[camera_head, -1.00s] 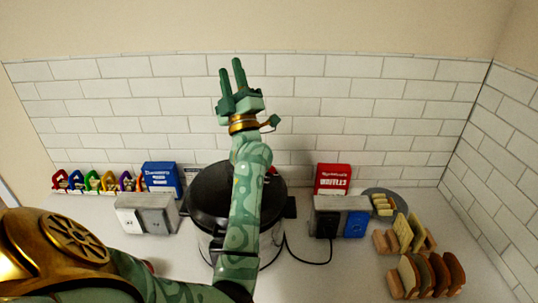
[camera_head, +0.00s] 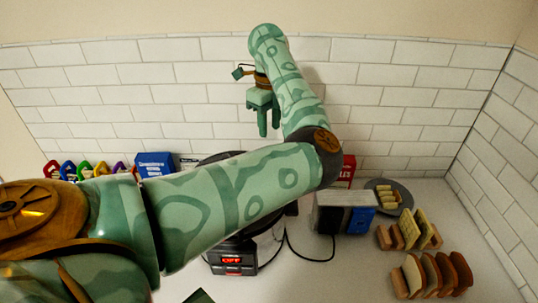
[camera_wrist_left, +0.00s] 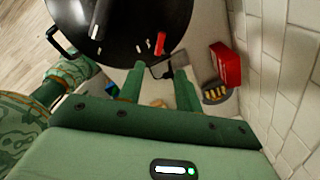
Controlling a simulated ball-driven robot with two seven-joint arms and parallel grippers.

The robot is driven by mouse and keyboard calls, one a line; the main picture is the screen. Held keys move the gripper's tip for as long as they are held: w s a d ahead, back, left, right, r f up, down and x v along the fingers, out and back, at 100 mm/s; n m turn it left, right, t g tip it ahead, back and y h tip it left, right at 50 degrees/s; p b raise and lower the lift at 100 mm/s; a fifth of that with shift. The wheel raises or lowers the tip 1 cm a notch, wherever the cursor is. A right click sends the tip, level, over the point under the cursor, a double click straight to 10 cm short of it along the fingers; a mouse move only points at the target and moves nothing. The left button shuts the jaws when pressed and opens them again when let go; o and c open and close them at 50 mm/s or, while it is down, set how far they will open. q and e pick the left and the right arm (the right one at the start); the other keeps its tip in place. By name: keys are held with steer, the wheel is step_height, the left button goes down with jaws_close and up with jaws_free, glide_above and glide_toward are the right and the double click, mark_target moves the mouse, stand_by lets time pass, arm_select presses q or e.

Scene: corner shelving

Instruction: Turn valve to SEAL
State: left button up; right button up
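The cooker (camera_head: 232,258) stands mid-counter with a red display reading OFF. My left arm covers most of it in the head view. Its black lid (camera_wrist_left: 110,22) fills the top of the left wrist view, with a small red piece (camera_wrist_left: 160,43) on it that looks like the valve. The valve is hidden in the head view, and I cannot read its setting. My left gripper (camera_head: 269,133) points down above the back of the cooker. In the left wrist view its fingers (camera_wrist_left: 158,84) are apart and empty, with the red piece beyond their tips. I cannot make out my right gripper.
A blue box (camera_head: 155,166) and coloured clips (camera_head: 85,171) stand left. A red box (camera_wrist_left: 225,65), an outlet block (camera_head: 340,212) with a cord, a plate (camera_head: 402,187) and bread racks (camera_head: 425,275) are right. The tiled wall (camera_head: 400,95) is close behind.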

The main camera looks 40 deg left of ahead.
arm_select(q)
step_height(320, 180, down, 11)
steer(key=shift+a+r, duration=0.1)
jaws_close()
